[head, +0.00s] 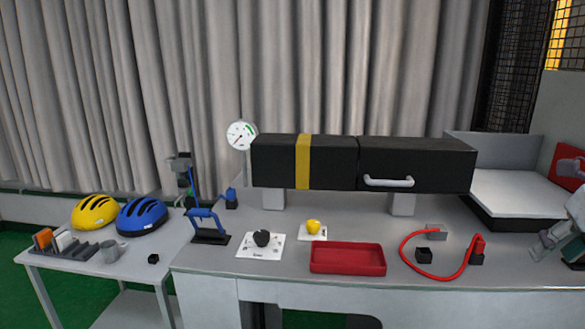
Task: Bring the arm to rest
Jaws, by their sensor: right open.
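My right gripper (546,246) is at the right edge of the head view, over the right end of the grey bench (420,278). It is open, with nothing seen between its fingers. Part of it and most of its arm are cut off by the picture edge. It is apart from the red cable (408,243) and its plug block to its left. My left gripper is not in view.
A black box with a yellow band (303,161) stands along the bench's back, beside a round gauge (241,135). A red tray (347,258) lies in front. A white-topped platform (515,190) is behind my right gripper. Helmets (142,215) lie on the left table.

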